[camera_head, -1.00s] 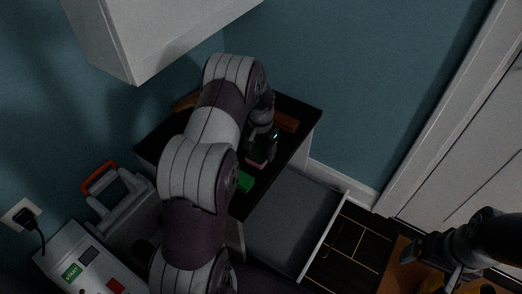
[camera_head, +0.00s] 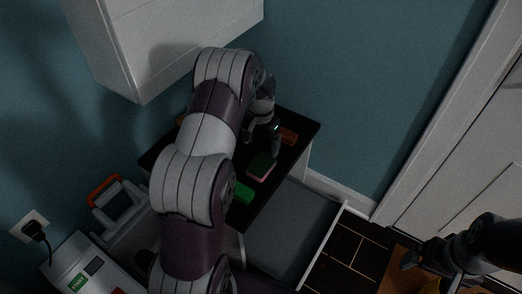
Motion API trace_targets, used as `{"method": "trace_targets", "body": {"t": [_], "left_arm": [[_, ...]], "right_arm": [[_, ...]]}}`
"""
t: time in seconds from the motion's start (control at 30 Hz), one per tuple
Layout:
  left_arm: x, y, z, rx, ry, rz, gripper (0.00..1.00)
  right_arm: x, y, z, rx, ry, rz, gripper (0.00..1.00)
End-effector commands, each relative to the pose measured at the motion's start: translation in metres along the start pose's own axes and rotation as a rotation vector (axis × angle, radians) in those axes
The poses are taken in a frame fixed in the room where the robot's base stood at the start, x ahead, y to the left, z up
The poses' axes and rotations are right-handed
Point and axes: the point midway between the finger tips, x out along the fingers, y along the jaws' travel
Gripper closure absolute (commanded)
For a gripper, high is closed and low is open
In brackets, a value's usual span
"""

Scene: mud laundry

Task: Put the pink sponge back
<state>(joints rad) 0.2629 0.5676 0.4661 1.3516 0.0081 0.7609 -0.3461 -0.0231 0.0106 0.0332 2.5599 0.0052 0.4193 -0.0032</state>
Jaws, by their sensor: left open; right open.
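A sponge with a dark green top and a pink lower layer (camera_head: 260,167) lies on the dark top of the small cabinet (camera_head: 246,209). My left gripper (camera_head: 262,143) is open just beyond and above the sponge. It looks apart from the sponge, though the exact gap is hard to judge. My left arm hides part of the cabinet top. My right gripper (camera_head: 431,269) is open and empty at the lower right, over the floor area.
A green block (camera_head: 242,192) and a reddish-brown block (camera_head: 288,136) lie on the cabinet top. A grey drawer (camera_head: 295,225) stands pulled out, and its visible inside is empty. A white wall cabinet (camera_head: 175,40) hangs above. A white door (camera_head: 465,160) is at right.

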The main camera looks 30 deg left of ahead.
Motion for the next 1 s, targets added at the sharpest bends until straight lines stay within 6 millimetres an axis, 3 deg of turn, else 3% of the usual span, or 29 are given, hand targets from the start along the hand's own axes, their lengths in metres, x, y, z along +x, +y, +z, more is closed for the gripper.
{"method": "trace_targets", "body": {"t": [0.03, 0.17, 0.27, 0.37, 0.5, 0.7, 0.8, 1.0], "left_arm": [[-0.012, 0.000, 0.000, 0.000, 0.000, 0.000, 0.07], [-0.025, 0.002, 0.001, 0.000, 0.001, 0.000, 0.07], [-0.040, 0.017, 0.010, -0.001, 0.010, -0.004, 0.07], [-0.062, 0.050, 0.037, -0.009, 0.034, -0.010, 0.07], [-0.089, 0.097, 0.096, -0.028, 0.079, -0.015, 0.07], [-0.099, 0.132, 0.170, -0.048, 0.119, -0.010, 0.07], [-0.099, 0.137, 0.186, -0.053, 0.124, -0.008, 0.07], [-0.098, 0.137, 0.189, -0.056, 0.123, -0.008, 0.07]], "right_arm": [[-0.007, 0.000, -0.001, 0.000, 0.000, 0.000, 0.07], [-0.009, 0.000, -0.001, 0.000, 0.000, 0.000, 0.07], [-0.009, 0.000, -0.001, 0.000, -0.001, 0.000, 0.07], [-0.009, 0.000, -0.001, 0.000, -0.001, 0.000, 0.07], [-0.009, 0.000, -0.001, 0.000, 0.000, 0.000, 0.07], [-0.009, 0.000, -0.001, 0.000, 0.000, 0.000, 0.07], [-0.009, 0.000, -0.001, 0.000, 0.000, 0.000, 0.07], [-0.009, 0.000, -0.001, 0.000, 0.000, 0.000, 0.07]]}}
